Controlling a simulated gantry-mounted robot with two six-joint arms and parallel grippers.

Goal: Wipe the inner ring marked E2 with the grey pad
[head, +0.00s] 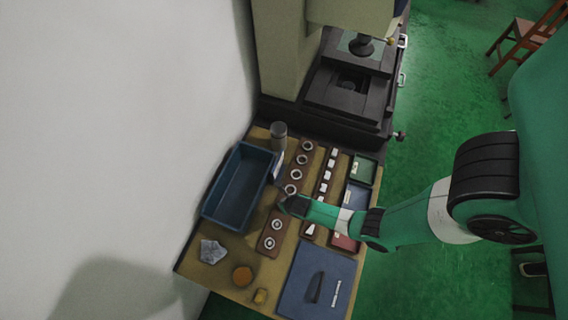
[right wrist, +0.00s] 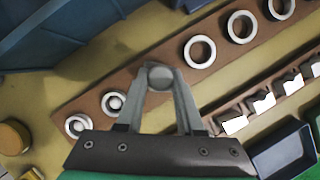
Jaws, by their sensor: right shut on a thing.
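My right gripper (right wrist: 160,80) is shut on a small grey round piece (right wrist: 160,75), over the brown ring board (right wrist: 66,109). I cannot tell whether this piece is the grey pad or touches a ring below. In the head view my right gripper (head: 286,205) covers the middle of the board. Pale rings lie in a row on the board: two (right wrist: 114,103) on one side of the gripper and several (right wrist: 200,51) on the other. The E2 mark is not legible. A crumpled grey cloth (head: 212,251) lies front left. My left gripper is not in view.
A deep blue bin (head: 219,211) stands left of the board. A grey cylinder (head: 279,130) stands behind. A strip of white-faced blocks (right wrist: 234,124) runs alongside, with small trays (head: 363,168) beyond.

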